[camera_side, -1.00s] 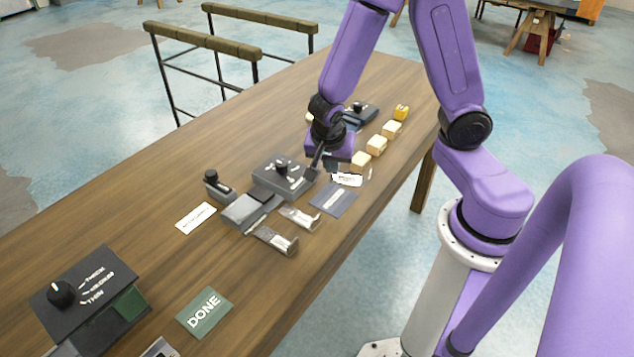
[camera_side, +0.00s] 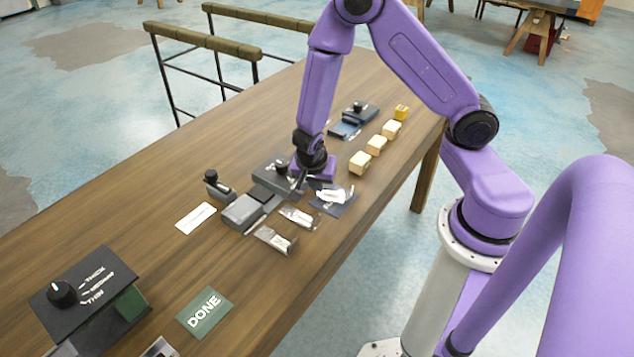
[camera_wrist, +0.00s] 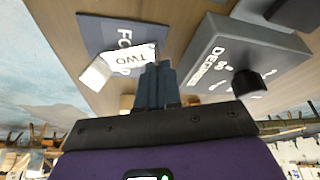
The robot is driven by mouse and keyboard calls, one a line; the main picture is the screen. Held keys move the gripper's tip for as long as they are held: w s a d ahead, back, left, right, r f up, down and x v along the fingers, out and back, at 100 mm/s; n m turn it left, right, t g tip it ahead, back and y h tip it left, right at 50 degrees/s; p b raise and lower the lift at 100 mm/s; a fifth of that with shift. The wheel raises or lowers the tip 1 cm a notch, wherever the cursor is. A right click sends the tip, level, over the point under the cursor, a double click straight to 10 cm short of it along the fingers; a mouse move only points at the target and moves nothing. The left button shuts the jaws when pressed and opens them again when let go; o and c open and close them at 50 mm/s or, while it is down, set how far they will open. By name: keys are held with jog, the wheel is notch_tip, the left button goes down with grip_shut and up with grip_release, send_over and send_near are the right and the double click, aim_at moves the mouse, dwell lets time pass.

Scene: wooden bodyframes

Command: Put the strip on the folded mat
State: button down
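The strip is a small white piece with dark print reading "TWO" (camera_wrist: 133,57); it also shows in the side view (camera_side: 333,196). A paler part of it bends away on the left in the wrist view. The folded mat is a dark blue-grey rectangle with white letters (camera_wrist: 93,28), and in the side view (camera_side: 346,209) the strip overlaps it. My gripper (camera_wrist: 157,66) has its fingers close together at the strip's end and appears shut on it. Whether the strip touches the mat or hangs just above it, I cannot tell.
A dark box with a knob (camera_wrist: 235,58) stands close to my gripper. Two clear packets (camera_side: 277,240) lie in front, with a white label card (camera_side: 195,218) farther left. Several pale blocks (camera_side: 360,162) stand right of the arm. A green DONE card (camera_side: 205,312) lies near the front.

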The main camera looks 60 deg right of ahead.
jog(key=shift+f, duration=0.1)
jog(key=c, duration=1.3)
grip_release()
jog(key=v, duration=1.1)
jog(key=s+a+r+n+y, duration=0.1)
jog(key=s+r+n, duration=0.2)
jog(key=s+n, duration=0.3)
jog(key=s+a+r+n+g+y, duration=0.1)
jog(key=s+r+n+y, duration=0.1)
jog(key=s+n, duration=0.5)
jog(key=s+a+r+n+y, duration=0.1)
jog(key=s+r+n, duration=0.4)
jog(key=n, duration=0.8)
jog(key=shift+s+a+g+y, duration=0.15)
jog(key=shift+s+g+y, duration=0.15)
jog(key=shift+s, duration=0.55)
